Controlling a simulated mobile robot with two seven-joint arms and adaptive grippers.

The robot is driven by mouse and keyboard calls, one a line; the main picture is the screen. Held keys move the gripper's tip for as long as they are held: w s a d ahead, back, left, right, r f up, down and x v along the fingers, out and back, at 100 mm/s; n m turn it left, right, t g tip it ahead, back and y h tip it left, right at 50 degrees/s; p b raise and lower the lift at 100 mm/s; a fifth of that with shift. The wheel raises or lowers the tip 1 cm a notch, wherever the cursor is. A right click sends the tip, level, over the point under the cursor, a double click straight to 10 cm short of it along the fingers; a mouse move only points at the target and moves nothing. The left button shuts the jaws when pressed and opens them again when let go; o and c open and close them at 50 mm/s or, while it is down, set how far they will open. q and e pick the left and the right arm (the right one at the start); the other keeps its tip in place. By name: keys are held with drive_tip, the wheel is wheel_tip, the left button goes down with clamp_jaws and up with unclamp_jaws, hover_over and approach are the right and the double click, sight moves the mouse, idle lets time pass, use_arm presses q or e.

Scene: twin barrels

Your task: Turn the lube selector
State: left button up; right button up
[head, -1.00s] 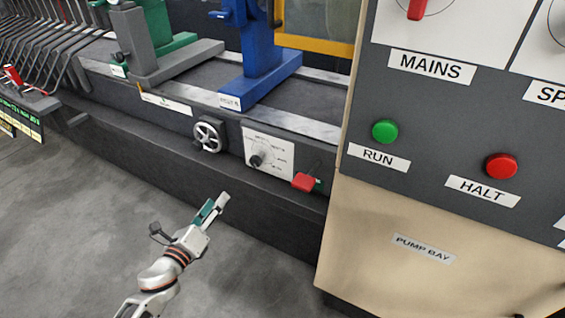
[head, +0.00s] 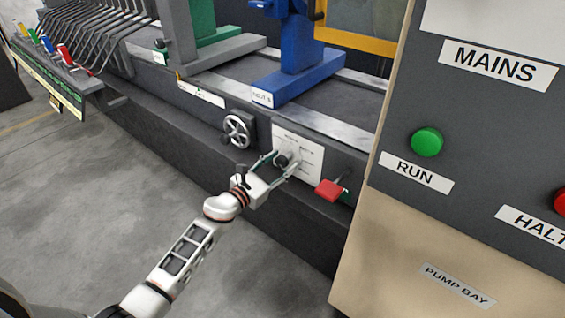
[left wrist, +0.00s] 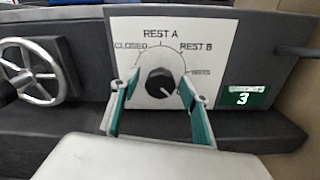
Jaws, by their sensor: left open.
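The lube selector is a round black knob (left wrist: 160,83) on a white plate (left wrist: 191,28) marked CLOSED, REST A, REST B and a partly hidden fourth label. Its white pointer line points to the lower right, away from the upper labels. In the head view the knob (head: 282,160) sits on the plate (head: 312,154) on the bed's front. My left gripper (head: 283,161) is open in front of the plate. In the left wrist view the left gripper's (left wrist: 157,105) two green-padded fingers stand on either side of the knob, apart from it. My right gripper is not in view.
A handwheel (head: 238,131) is left of the plate. A red handle (head: 330,190) sticks out close on its right. The control cabinet (head: 375,225) with RUN and HALT buttons stands at the right. Open floor lies at the left.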

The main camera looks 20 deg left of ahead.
use_arm(q)
drive_tip(key=shift+w+d, duration=0.1)
drive_tip(key=shift+w, duration=0.2)
drive_tip(key=c, duration=1.1)
